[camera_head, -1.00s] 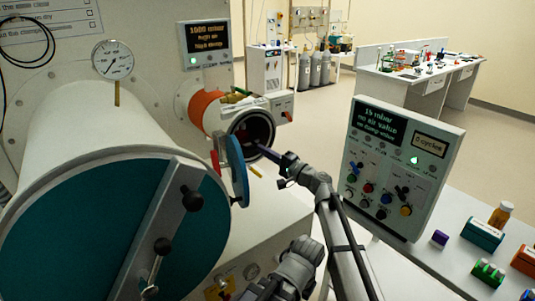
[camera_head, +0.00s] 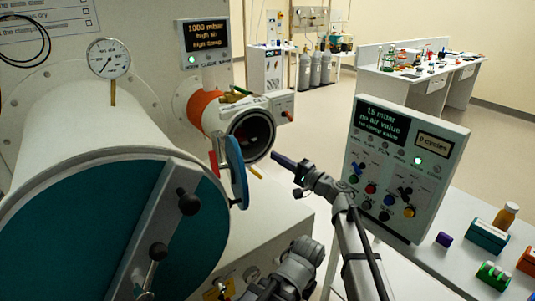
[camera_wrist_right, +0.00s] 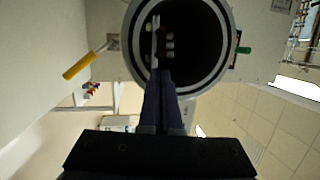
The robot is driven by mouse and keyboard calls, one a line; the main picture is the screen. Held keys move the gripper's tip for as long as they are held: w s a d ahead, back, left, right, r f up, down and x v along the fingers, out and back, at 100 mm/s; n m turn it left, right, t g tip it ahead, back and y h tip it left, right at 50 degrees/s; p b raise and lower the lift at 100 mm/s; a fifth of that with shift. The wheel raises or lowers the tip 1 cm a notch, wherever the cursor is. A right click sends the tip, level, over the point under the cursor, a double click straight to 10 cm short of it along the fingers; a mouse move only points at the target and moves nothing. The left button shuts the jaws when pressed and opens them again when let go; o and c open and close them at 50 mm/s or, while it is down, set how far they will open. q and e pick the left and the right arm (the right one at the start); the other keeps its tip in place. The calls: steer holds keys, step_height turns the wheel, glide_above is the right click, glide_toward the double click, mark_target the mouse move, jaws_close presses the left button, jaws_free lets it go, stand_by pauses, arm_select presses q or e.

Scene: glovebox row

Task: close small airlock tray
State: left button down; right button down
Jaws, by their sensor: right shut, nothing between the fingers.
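The small airlock (camera_head: 251,133) is a white and orange cylinder with a round mouth facing me. Its blue round door (camera_head: 236,170) hangs open at the left of the mouth. The inside is dark in the head view. In the right wrist view the mouth's rim (camera_wrist_right: 226,75) surrounds a dark bore, where a pale bar and several small light spots show; I cannot tell clearly whether they are the tray. My right gripper (camera_head: 278,158) is shut and empty, just outside the mouth to its right. Its fingers (camera_wrist_right: 162,85) point toward the bore. My left gripper is out of view.
The large airlock (camera_head: 80,240) with its teal door and clamp bar fills the left. A control panel (camera_head: 405,165) stands right of my arm. A side table holds an amber bottle (camera_head: 505,215) and small boxes. A yellow handle (camera_wrist_right: 85,65) juts beside the mouth.

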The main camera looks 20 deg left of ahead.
steer(key=v, duration=0.7)
steer(key=shift+s+b, duration=0.25)
steer(key=shift+b, duration=0.2)
steer(key=s+d+f+n+g+h, duration=0.2)
steer(key=s+d+f+h, duration=0.25)
steer(key=f, duration=0.35)
steer(key=s+d+f+n+g+h, duration=0.2)
steer(key=s+d+f+h, duration=0.1)
steer(key=s+f, duration=0.4)
steer(key=s+d+f+g+h, duration=0.2)
steer(key=s+d+f+h, duration=0.35)
steer(key=d, duration=0.45)
steer(key=s+d+f+g+h, duration=0.1)
steer(key=s+d+f+h, duration=0.45)
steer(key=d, duration=0.45)
steer(key=s+a+r+n+g+p, duration=0.1)
steer(key=s+a+r+n+p, duration=0.3)
steer(key=a, duration=0.6)
steer(key=shift+s+r+n+h+p, duration=0.35)
steer(key=shift+s+r, duration=0.3)
steer(key=shift+s, duration=0.45)
steer(key=shift+a, duration=0.1)
